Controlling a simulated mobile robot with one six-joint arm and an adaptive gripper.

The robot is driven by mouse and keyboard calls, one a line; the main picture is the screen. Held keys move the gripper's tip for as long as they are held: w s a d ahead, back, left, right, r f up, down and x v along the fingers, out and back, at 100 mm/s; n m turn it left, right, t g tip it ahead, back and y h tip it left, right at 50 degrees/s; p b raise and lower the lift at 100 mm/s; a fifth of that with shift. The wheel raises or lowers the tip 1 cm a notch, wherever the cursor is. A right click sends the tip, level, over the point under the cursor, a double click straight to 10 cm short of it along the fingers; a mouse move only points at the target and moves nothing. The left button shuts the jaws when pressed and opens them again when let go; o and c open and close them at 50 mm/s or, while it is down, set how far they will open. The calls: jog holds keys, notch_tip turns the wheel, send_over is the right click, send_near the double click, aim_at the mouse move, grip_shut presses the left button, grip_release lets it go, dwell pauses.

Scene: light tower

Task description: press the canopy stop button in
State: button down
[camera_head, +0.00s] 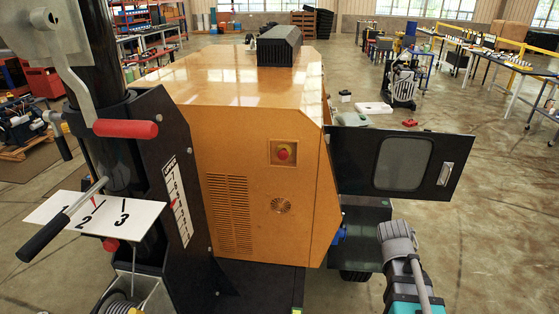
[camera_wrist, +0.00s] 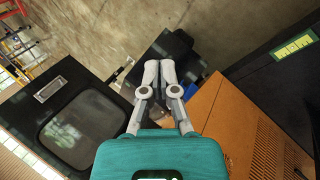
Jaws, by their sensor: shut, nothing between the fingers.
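The canopy stop button (camera_head: 283,154) is a round red knob on a yellow square plate, set in the upper part of the orange canopy (camera_head: 230,120) end panel. How far it stands out cannot be told. The button is not visible in the wrist view. My gripper (camera_wrist: 166,64) shows in the wrist view with its two grey fingers together and nothing between them. It is over the gap between the black door and the orange panel, apart from the button. In the head view, part of my arm shows at the lower right, right of the panel; the fingertips cannot be made out there.
A black windowed door (camera_head: 355,160) stands open right of the panel; it also shows in the wrist view (camera_wrist: 62,110). Air before the button looks clear.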

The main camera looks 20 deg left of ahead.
aim_at(282, 156)
jog(key=w+a+r+n+t, duration=0.45)
jog(key=a+n, duration=0.25)
jog(key=a, duration=0.3)
jog(key=w+a+r+n+t, duration=0.3)
jog(key=w+a+n, duration=0.2)
jog(key=a+n, duration=0.3)
jog(key=s+a+r+n+t+y, duration=0.1)
jog(key=a+r+n+t+y, duration=0.1)
jog(key=a+n, duration=0.5)
jog(key=s+a+r+n+t+y+b, duration=0.1)
jog(key=a+n, duration=0.6)
jog(key=a, duration=1.1)
notch_tip(282, 156, up, 3)
jog(key=s+t+y, duration=0.1)
jog(key=t+y, duration=0.1)
jog(key=y, duration=0.2)
jog(key=shift+s+a+r+n+y, duration=0.15)
jog(key=shift+a+r+n+y, duration=0.05)
jog(key=shift+a+n+y, duration=0.1)
jog(key=b+x, duration=0.1)
jog(key=x, duration=1.3)
